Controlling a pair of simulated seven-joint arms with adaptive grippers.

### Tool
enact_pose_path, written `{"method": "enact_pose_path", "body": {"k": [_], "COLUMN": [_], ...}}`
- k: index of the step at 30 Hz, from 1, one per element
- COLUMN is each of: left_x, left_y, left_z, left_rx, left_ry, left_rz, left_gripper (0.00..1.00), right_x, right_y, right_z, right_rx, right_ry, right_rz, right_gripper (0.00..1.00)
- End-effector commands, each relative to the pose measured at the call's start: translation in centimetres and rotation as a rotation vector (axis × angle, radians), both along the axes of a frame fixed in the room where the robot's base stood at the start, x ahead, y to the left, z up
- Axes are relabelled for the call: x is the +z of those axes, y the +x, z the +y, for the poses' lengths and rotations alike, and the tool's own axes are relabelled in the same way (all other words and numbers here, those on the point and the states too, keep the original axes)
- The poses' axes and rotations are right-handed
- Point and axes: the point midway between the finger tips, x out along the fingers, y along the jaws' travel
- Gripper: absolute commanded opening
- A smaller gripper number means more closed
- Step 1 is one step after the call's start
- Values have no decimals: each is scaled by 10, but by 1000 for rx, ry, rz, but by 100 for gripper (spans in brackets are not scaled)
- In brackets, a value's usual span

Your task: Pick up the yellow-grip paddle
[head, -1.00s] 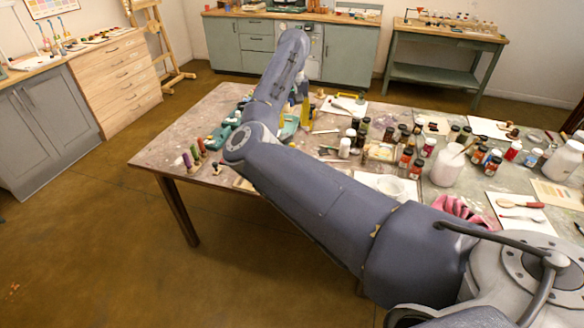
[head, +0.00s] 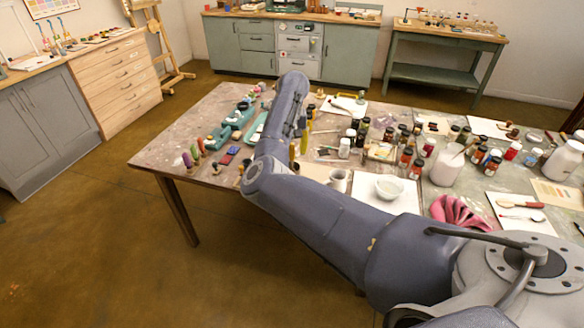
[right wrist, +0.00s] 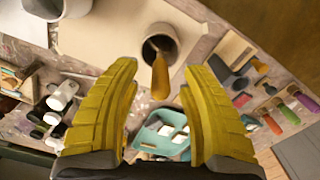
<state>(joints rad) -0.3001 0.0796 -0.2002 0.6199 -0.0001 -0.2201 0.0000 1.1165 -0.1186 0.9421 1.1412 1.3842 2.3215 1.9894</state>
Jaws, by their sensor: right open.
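A tool with a yellow-orange grip (right wrist: 160,76) stands tilted in a grey-white mug (right wrist: 146,42) in the right wrist view, its lower end hidden inside. It looks like the yellow-grip paddle. The grip's end shows between the fingertips, with no contact visible. My left gripper is not in view.
A white bowl (head: 389,188) stands on paper right of the mug. Several paint bottles (right wrist: 62,96) stand to one side, colored-handled tools (right wrist: 285,110) to the other. A teal tray (right wrist: 160,135) lies beyond.

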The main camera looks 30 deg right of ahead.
Motion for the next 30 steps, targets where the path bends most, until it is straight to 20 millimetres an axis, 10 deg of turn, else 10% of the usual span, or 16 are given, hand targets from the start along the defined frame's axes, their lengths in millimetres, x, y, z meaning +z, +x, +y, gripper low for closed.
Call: {"method": "enact_pose_path", "body": {"k": [17,30], "left_x": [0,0], "left_y": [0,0], "left_z": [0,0], "left_rx": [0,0], "left_ry": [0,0], "left_rz": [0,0], "left_gripper": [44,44], "right_x": [-23,-23], "right_y": [1,1], "right_z": [0,0], "right_rx": [0,1], "right_ry": [0,0], "right_rz": [-1,-1], "right_gripper": [44,0]}}
